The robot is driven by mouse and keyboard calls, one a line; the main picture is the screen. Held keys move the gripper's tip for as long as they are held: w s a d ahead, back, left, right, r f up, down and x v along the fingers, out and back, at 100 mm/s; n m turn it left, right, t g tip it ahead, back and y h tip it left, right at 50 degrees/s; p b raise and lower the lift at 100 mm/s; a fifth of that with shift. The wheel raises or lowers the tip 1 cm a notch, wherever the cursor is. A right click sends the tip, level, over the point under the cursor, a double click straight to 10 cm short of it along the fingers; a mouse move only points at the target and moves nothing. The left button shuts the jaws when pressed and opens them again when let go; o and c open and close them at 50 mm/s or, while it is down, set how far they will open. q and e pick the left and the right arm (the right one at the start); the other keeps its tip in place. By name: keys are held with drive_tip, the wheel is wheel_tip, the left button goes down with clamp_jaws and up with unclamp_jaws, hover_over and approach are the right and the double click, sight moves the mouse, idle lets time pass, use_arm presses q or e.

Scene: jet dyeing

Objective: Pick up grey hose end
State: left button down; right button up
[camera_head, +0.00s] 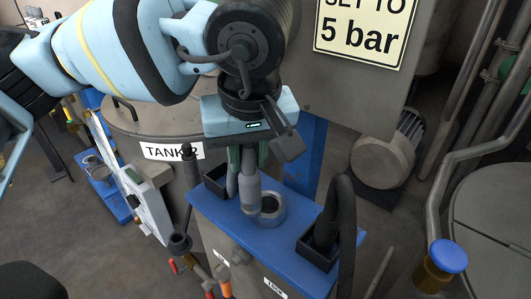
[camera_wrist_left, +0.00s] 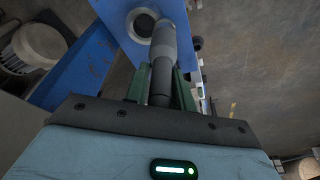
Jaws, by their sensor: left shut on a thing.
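The grey hose end (camera_head: 249,190) is a grey cylinder pointing down at the blue shelf, beside a metal ring socket (camera_head: 277,213) with a dark hole. My left gripper (camera_head: 248,163) is above the shelf, shut on the upper part of the hose end. In the left wrist view the hose end (camera_wrist_left: 164,50) lies between the green fingers of the left gripper (camera_wrist_left: 160,88), with the ring socket (camera_wrist_left: 142,22) near its far end. I cannot tell whether its tip touches the shelf. My right gripper is not in view.
The blue shelf (camera_head: 215,207) also carries a black holder (camera_head: 215,178) at left and another (camera_head: 317,248) at right with a thick black hose (camera_head: 346,215). A tank labelled TANK 2 (camera_head: 173,151) stands behind left. Pipes and a blue-capped valve (camera_head: 447,256) are at right.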

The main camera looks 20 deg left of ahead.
use_arm(q)
drive_tip(key=s+a+r+b, duration=0.1)
drive_tip(key=s+a, duration=0.5)
drive_tip(key=s, duration=0.4)
drive_tip(key=shift+s+a, duration=0.25)
drive_tip(key=shift+d+r, duration=0.1)
